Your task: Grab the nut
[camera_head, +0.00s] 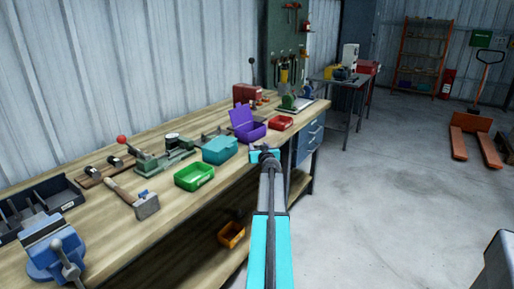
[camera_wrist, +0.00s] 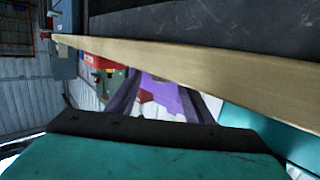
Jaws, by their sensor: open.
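I cannot make out a nut in either view; any nut inside the open boxes is too small or hidden. My gripper (camera_head: 266,155) is at the front edge of the workbench (camera_head: 125,235), in front of the open purple box (camera_head: 246,124) and to the right of the teal box (camera_head: 219,150). In the wrist view my gripper is open, with nothing seen between its fingers. The purple box (camera_wrist: 160,91) shows beyond them there, and the wooden bench edge (camera_wrist: 200,62) crosses the picture.
An open green box (camera_head: 194,176) and a red box (camera_head: 280,122) stand on the bench. A hammer (camera_head: 146,204) and a blue vise (camera_head: 52,248) are at the left. The floor at the right is largely clear.

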